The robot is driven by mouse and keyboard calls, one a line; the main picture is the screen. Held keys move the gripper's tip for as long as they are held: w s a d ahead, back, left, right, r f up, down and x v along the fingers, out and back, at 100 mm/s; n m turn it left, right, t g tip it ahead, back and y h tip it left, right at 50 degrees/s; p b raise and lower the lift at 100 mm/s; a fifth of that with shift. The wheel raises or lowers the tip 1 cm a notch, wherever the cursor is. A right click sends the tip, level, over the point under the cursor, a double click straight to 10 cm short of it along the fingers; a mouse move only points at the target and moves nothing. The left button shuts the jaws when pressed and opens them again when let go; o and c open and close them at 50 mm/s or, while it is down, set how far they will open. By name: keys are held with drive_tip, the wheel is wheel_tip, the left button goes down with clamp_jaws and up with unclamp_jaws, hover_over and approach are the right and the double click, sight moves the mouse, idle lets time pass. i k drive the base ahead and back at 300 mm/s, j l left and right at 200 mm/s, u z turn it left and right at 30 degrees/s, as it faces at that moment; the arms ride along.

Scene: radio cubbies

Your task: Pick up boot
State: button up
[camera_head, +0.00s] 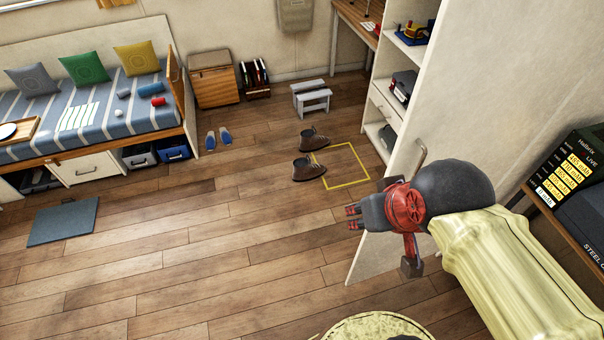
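Two brown boots stand on the wooden floor in the middle of the head view. The nearer boot (308,168) has its toe touching or close to the yellow floor outline. The farther boot (313,140) stands just behind it, outside the outline. My gripper (352,217) is at the right, well apart from the boots and nearer to me, raised with its red-tipped fingers pointing left. The two fingertips show apart with a gap between them, and nothing is seen between them.
A yellow square outline (347,166) marks the floor. A white cabinet door (440,130) stands right behind my arm. A small grey stool (311,98), blue slippers (218,138) and a daybed (90,120) stand farther back. A grey mat (63,222) lies left.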

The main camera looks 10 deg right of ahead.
sight(304, 171)
drive_tip(key=i+j+z, duration=0.15)
drive_tip(key=j, duration=0.2)
drive_tip(key=i+j+z, duration=0.2)
drive_tip(key=j, duration=0.2)
drive_tip(key=j+z, duration=0.15)
drive_tip(key=j, duration=0.2)
drive_tip(key=i+j+z, duration=0.2)
drive_tip(key=j, duration=0.25)
drive_tip(key=i+j+z, duration=0.15)
drive_tip(key=i+j, duration=0.15)
drive_tip(key=i+j+z, duration=0.35)
drive_tip(key=i+j, duration=0.2)
drive_tip(key=j, duration=0.15)
drive_tip(key=i+j+z, duration=0.2)
drive_tip(key=j, duration=0.2)
drive_tip(key=i+j+z, duration=0.15)
drive_tip(key=j, duration=0.3)
drive_tip(key=i+j, duration=0.5)
drive_tip(key=j+z, duration=0.05)
